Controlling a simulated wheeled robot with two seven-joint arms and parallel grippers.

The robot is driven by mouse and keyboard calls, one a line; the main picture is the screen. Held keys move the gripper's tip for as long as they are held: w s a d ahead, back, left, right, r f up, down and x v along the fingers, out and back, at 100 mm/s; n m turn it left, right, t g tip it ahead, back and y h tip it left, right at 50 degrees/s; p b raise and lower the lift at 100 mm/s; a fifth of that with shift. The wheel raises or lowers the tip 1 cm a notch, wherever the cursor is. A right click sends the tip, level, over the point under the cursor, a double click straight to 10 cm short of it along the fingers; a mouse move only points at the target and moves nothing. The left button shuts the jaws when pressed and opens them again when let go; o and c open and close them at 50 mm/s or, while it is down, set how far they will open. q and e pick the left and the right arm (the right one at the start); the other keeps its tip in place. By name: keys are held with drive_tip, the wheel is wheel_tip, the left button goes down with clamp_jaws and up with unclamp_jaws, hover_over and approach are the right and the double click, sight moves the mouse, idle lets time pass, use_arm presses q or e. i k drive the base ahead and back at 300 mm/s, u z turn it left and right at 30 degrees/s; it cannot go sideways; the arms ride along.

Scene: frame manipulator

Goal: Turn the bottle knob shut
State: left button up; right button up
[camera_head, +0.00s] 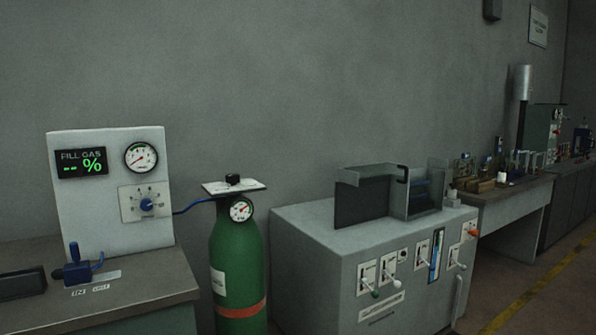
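A green gas bottle (237,268) with an orange band stands upright on the floor between a bench and a grey cabinet. A small black knob (233,179) sits on top of it, on a white plate (222,188). I cannot tell from this view how far the knob is turned. A round gauge (241,209) is fixed just below the plate. A blue hose runs from the bottle's top to the white panel at left. Neither of my grippers is in view.
The left bench (150,282) carries a white panel (70,205) with a "FILL GAS -- %" display, gauge and blue dial, plus a blue valve (77,270). The grey cabinet (310,245) with levers stands close right of the bottle. Floor is free at far right.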

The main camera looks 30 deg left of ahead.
sight(232, 179)
drive_tip(key=u, duration=0.4)
drive_tip(key=i, duration=1.25)
drive_tip(key=u, duration=0.9)
